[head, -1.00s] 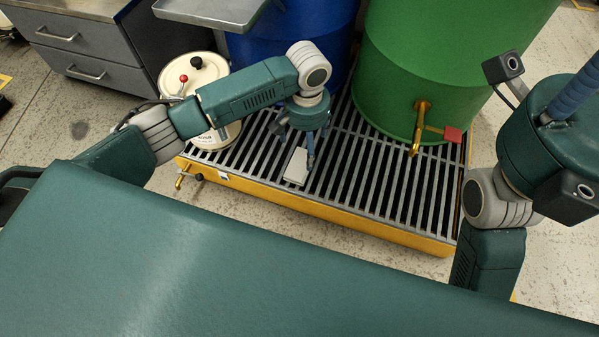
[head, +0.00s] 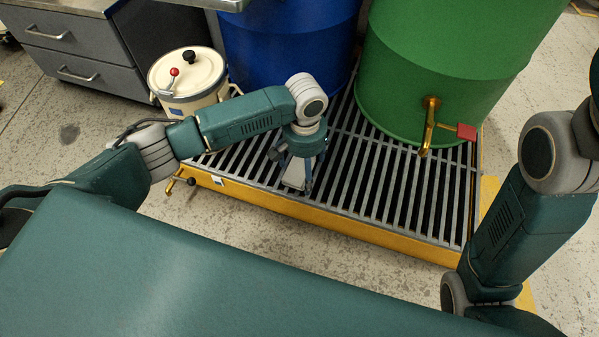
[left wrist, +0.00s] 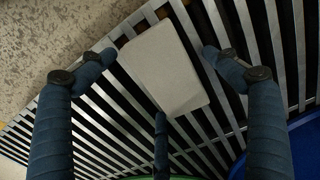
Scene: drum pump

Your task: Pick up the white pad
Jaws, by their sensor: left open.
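The white pad (head: 293,174) lies flat on the slatted grate of the yellow-edged drum pallet, close to its front edge. In the left wrist view the pale pad (left wrist: 165,68) rests across several slats, tilted in the picture. My left gripper (head: 297,180) is just above it, pointing down, and partly hides it in the head view. In the left wrist view the blue fingers of my left gripper (left wrist: 158,72) are spread, with one on each side of the pad and a third at its lower edge. No finger clearly grips it. My right gripper is outside the frames.
The green drum (head: 440,70) with a brass tap (head: 429,127) and red handle stands right of my left gripper. The blue drum (head: 285,50) stands behind it. A cream canister (head: 188,80) is at the left. The grate's front right (head: 400,200) is clear.

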